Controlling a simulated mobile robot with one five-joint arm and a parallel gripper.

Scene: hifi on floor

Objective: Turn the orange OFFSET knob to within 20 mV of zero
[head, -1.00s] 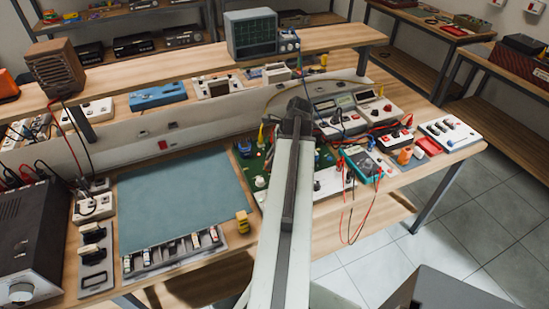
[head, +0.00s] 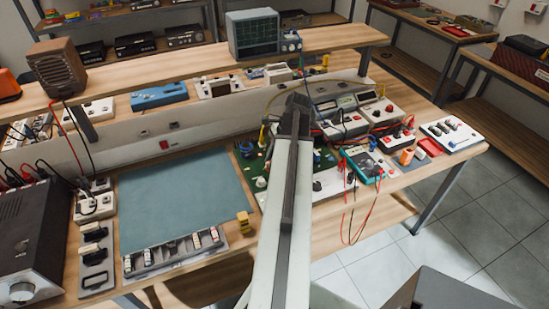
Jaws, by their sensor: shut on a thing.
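My arm reaches from the bottom of the head view to the bench, and its dark far end stands over the green circuit board (head: 247,166). The arm hides my gripper and part of the board. I cannot make out the orange OFFSET knob; it may be behind my arm. A teal handheld multimeter (head: 361,162) with red and black leads lies right of the arm. Its reading is too small to tell.
Bench instruments (head: 346,121) stand close behind and right of my arm, with loose wires. An orange cylinder (head: 406,157) stands near a red tray (head: 429,146). A blue-green mat (head: 180,200) lies bare at left. Leads hang over the front edge.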

